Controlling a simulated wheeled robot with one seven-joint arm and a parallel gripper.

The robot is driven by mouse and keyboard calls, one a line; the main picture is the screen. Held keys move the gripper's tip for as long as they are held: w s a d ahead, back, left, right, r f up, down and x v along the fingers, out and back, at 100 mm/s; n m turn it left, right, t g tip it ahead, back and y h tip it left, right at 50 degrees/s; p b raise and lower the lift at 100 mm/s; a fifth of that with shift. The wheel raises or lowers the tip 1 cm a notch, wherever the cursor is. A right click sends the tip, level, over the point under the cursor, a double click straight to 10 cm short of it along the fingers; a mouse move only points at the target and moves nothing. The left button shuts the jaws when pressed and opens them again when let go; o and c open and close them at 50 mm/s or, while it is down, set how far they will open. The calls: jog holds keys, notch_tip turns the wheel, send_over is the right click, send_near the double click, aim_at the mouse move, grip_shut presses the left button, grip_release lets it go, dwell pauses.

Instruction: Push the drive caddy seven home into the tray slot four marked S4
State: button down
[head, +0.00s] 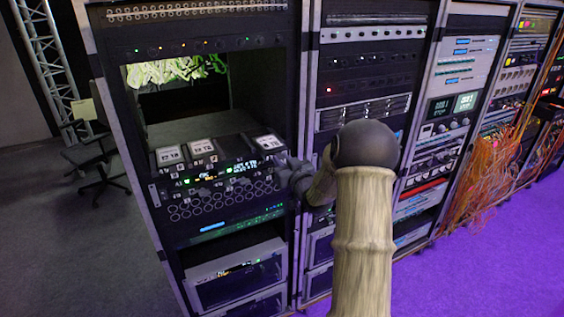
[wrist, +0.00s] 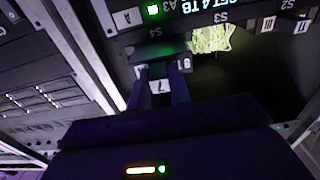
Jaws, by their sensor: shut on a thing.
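In the wrist view, which looks upside down, the drive caddy seven (wrist: 158,87) shows a white label with a 7. My gripper (wrist: 162,76) is shut on it, one dark finger on each side. Its far end meets a dark, green-lit part of the tray front, and I cannot tell how deep it sits. In the head view my gripper (head: 285,165) is at the right end of the tray front (head: 225,172), and the caddy is not clear there.
Several white-labelled units (head: 202,147) lie on top of the tray, below an open rack bay (head: 185,105). A rack post (head: 303,120) stands close to my gripper. Another equipment rack (head: 365,85) is to the right. A chair (head: 95,160) stands at left on open floor.

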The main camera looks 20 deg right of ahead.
aim_at(273, 150)
jog(key=shift+w, duration=0.2)
jog(key=shift+w+a, duration=0.1)
jog(key=shift+w, duration=2.75)
jog(key=shift+w+b, duration=0.45)
jog(key=shift+w, duration=0.25)
jog(key=c, duration=1.2)
grip_release()
jog(key=shift+s+f, duration=0.1)
jog(key=shift+s, duration=0.05)
jog(key=shift+s, duration=0.2)
jog(key=s+b, duration=0.6)
jog(key=s, duration=1)
jog(key=shift+s+d+b, duration=0.25)
jog(key=shift+s+b, duration=0.05)
jog(key=shift+s, duration=0.1)
